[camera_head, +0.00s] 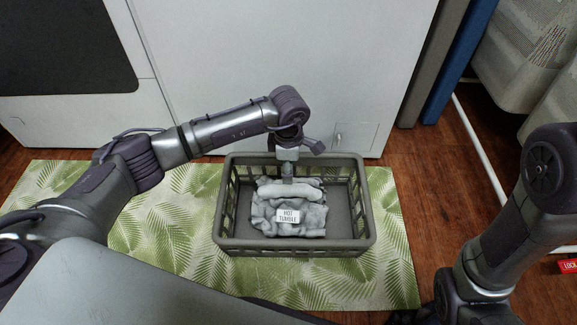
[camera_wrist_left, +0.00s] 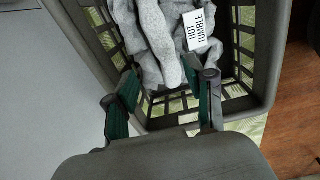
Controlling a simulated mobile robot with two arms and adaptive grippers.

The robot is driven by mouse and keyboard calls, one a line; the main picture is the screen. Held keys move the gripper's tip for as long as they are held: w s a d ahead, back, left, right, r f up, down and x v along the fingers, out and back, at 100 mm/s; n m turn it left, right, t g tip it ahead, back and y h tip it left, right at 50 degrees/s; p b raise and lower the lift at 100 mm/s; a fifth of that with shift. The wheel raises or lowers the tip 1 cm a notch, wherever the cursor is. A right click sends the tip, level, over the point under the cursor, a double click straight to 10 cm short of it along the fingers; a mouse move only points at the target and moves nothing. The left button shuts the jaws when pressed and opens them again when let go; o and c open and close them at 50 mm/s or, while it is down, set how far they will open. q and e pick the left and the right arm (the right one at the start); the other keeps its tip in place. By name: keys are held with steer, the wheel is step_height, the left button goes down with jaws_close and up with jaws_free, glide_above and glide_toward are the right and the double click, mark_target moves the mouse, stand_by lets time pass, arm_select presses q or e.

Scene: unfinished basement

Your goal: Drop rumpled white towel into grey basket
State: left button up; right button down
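The rumpled towel (camera_head: 300,215), pale grey-white with a white "HOT TUMBLE" label, lies bunched inside the grey basket (camera_head: 230,243). The wrist view shows the towel (camera_wrist_left: 158,40) against the slatted basket (camera_wrist_left: 258,70). My left gripper (camera_head: 287,178) points down over the back part of the basket, above the towel. In the wrist view its two fingers (camera_wrist_left: 160,80) are spread apart, with a towel fold showing beyond the gap. Contact between fingers and towel cannot be told. My right arm comes down at the right; its fingers are outside the picture.
The basket stands on a green leaf-patterned mat (camera_head: 150,215) on a wooden floor (camera_head: 405,165). A white appliance (camera_head: 270,60) stands close behind it. A white pipe frame (camera_head: 470,130) and hanging cloth (camera_head: 525,55) are at the right.

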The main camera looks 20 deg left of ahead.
arm_select(q)
steer(key=shift+o, duration=0.2)
step_height(320, 180, up, 12)
steer(key=shift+s, duration=0.2)
stand_by(0.4)
steer(key=shift+d, duration=0.1)
